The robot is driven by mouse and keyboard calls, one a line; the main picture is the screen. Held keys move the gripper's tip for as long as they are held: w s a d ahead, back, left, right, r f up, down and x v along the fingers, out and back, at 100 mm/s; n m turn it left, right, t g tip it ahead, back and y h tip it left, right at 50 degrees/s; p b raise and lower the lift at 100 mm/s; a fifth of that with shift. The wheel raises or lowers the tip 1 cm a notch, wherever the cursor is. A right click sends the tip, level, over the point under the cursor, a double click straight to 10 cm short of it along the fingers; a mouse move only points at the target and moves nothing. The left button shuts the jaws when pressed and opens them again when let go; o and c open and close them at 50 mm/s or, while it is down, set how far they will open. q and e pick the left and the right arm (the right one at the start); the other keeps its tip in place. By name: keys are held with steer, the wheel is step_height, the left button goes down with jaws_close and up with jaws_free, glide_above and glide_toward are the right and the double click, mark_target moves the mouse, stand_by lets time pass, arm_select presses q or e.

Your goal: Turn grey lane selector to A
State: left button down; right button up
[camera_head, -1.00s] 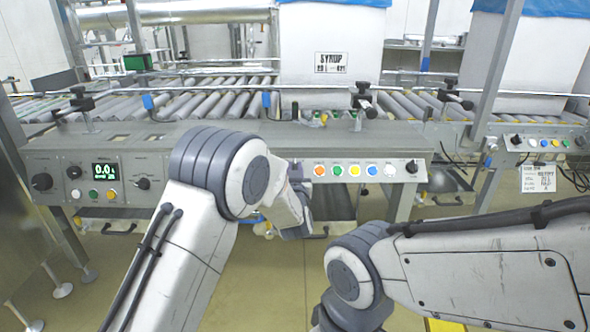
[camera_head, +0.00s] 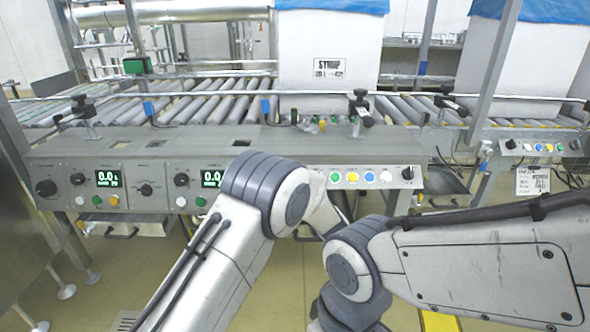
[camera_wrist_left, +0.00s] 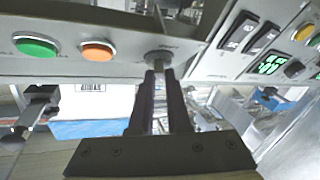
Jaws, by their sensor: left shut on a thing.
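In the left wrist view my left gripper (camera_wrist_left: 158,78) has its two dark fingers closed on a small grey knob, the lane selector (camera_wrist_left: 158,57), on the face of the grey control panel. The fingertips cover part of the knob, so its pointer and the lane letters cannot be read. In the head view my left arm hides both the knob and the gripper. My right arm shows at the right of the head view, but its gripper is out of sight.
A green button (camera_wrist_left: 36,45) and an orange button (camera_wrist_left: 97,51) sit beside the knob, with rocker switches (camera_wrist_left: 237,31) on the other side. Black knobs (camera_head: 46,187) line the panel. A roller conveyor (camera_head: 200,105) and a white box (camera_head: 330,50) stand behind it.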

arm_select(q)
steer(key=shift+w+d+r+n+g+y+p, duration=0.1)
steer(key=shift+n+g+y+p, duration=0.7)
steer(key=shift+n, duration=0.5)
steer(key=shift+d+r+n+g+y+p, duration=0.1)
steer(key=shift+n+g+y+p, duration=0.4)
steer(key=shift+n+y+p, duration=0.65)
steer(key=shift+f+n+h, duration=0.1)
steer(key=shift+n+h, duration=0.15)
steer(key=shift+h, duration=0.1)
steer(key=shift+a, duration=0.1)
steer(key=c, duration=0.9)
jaws_free()
